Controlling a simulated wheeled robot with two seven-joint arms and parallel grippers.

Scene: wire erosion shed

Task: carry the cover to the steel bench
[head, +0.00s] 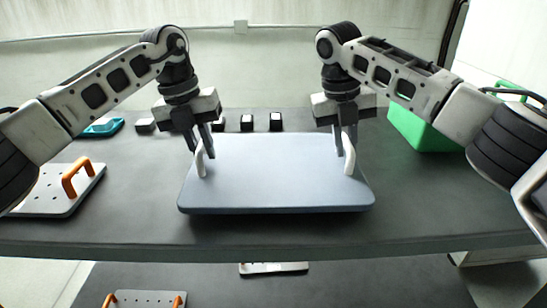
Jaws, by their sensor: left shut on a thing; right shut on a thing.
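The cover (275,180) is a flat blue-grey slab with rounded corners and a white handle at each side. It is over the dark bench top near the front edge; I cannot tell whether it touches the surface. My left gripper (201,150) is shut on the left handle (200,162). My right gripper (345,148) is shut on the right handle (349,160). Both grippers come down from above, and the cover looks level. I cannot tell whether the dark bench is the steel bench.
A white plate with orange handles (52,192) lies at the left. A teal tray (103,127) and several small dark blocks (247,122) are behind. A green bin (425,130) stands at the back right. More plates (145,299) are below the bench's front edge (270,245).

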